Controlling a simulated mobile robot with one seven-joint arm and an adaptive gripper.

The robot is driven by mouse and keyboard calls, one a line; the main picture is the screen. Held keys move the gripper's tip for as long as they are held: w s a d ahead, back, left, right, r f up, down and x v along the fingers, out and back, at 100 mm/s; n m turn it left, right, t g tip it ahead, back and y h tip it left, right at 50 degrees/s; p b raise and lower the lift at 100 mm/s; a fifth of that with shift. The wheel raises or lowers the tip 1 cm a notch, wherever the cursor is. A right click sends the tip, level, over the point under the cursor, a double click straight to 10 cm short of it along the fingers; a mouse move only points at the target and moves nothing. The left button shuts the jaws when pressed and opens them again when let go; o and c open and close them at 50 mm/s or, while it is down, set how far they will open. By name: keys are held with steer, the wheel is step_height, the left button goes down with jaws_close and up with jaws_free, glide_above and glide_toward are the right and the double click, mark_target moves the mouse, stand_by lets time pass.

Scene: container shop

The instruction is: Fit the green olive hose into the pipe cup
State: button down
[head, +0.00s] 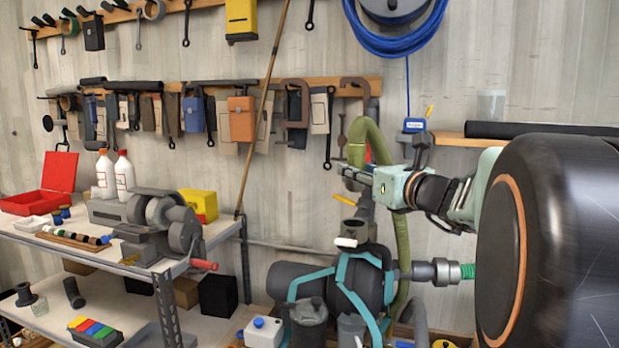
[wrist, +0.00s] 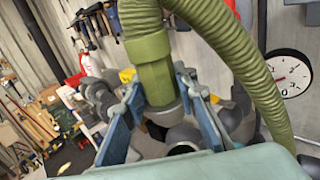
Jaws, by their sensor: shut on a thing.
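The green olive hose (head: 402,245) arches up and over, then hangs down in a loop behind my arm. My gripper (head: 356,174) is shut on the hose's end cuff. In the wrist view the cuff (wrist: 154,75) sits between the two blue-grey jaws and points down, with a grey ring at its lower end. Below the gripper in the head view is a grey upright pipe fitting with a cup-like top (head: 354,229), likely the pipe cup. The hose end is above it; the jaws hide whether they touch.
A grey pump with a teal frame (head: 340,287) stands below my gripper. A large black drum (head: 565,245) fills the right side. A workbench with a grinder (head: 165,225) is at left. Tools hang on the wall; a blue hose coil (head: 395,40) hangs above.

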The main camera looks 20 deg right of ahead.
steer(key=shift+s+f+b, duration=0.1)
steer(key=shift+f+b, duration=1.85)
steer(key=shift+f, duration=0.7)
steer(key=shift+f+b, duration=0.8)
steer(key=shift+f+b, duration=0.1)
steer(key=shift+b, duration=0.2)
steer(key=shift+f+b, duration=0.3)
steer(key=shift+b, duration=0.05)
steer(key=shift+f+b, duration=0.95)
steer(key=shift+b, duration=0.1)
steer(key=c, duration=1.5)
jaws_free()
steer(key=shift+o, duration=0.2)
step_height(320, 180, up, 10)
